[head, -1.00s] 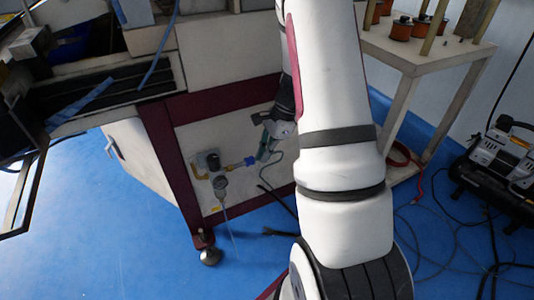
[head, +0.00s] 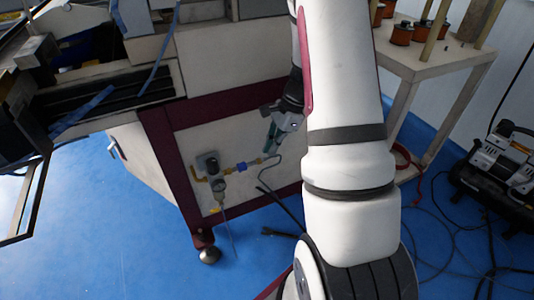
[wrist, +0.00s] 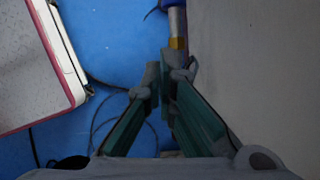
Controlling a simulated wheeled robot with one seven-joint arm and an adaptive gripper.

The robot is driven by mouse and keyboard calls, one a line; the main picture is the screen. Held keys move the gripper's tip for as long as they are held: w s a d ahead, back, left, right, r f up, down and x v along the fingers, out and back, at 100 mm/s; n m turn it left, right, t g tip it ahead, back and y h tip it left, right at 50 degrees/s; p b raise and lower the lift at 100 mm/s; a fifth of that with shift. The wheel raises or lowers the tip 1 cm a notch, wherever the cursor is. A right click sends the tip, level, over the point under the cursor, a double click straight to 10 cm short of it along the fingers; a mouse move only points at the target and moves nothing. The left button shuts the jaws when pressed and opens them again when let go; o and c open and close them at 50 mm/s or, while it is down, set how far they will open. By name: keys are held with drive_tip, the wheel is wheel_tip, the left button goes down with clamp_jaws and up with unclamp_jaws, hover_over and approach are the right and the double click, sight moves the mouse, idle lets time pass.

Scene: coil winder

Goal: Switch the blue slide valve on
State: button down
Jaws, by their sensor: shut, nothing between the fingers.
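The blue slide valve (head: 242,167) sits on a brass-fitted air line on the pale side panel of the machine. The valve's slide position is too small to tell.
A regulator with a gauge (head: 215,178) hangs left of the valve. A dark hose (head: 280,208) runs below. A white table (head: 425,60) with copper coils stands right, and a compressor (head: 505,165) is on the blue floor. The floor at front left is clear.

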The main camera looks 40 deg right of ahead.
drive_tip(key=p+v, duration=0.1)
drive_tip(key=v, duration=0.5)
drive_tip(key=shift+p, duration=0.4)
drive_tip(key=shift+d+r, duration=0.1)
drive_tip(key=s+a+r+n+g, duration=0.1)
drive_tip(key=s+a+r+n, duration=0.3)
drive_tip(key=a+r+n, duration=0.35)
drive_tip(key=s+a+r+n, duration=0.4)
drive_tip(key=a+r, duration=0.5)
drive_tip(key=a, duration=0.2)
drive_tip(key=s+a+r+n+h, duration=0.25)
drive_tip(key=s+n, duration=0.25)
drive_tip(key=s, duration=0.4)
drive_tip(key=s+a+r+n+h, duration=0.1)
drive_tip(key=s+a+n+h, duration=0.15)
drive_tip(key=s+n, duration=0.55)
wheel_tip(320, 180, up, 27)
drive_tip(key=s+m+t+p, duration=0.1)
drive_tip(key=m+t+p, duration=0.1)
drive_tip(key=p, duration=2.3)
drive_tip(key=shift+s+a+t+y, duration=0.15)
drive_tip(key=shift+s+t+y, duration=0.2)
drive_tip(key=shift+t, duration=0.45)
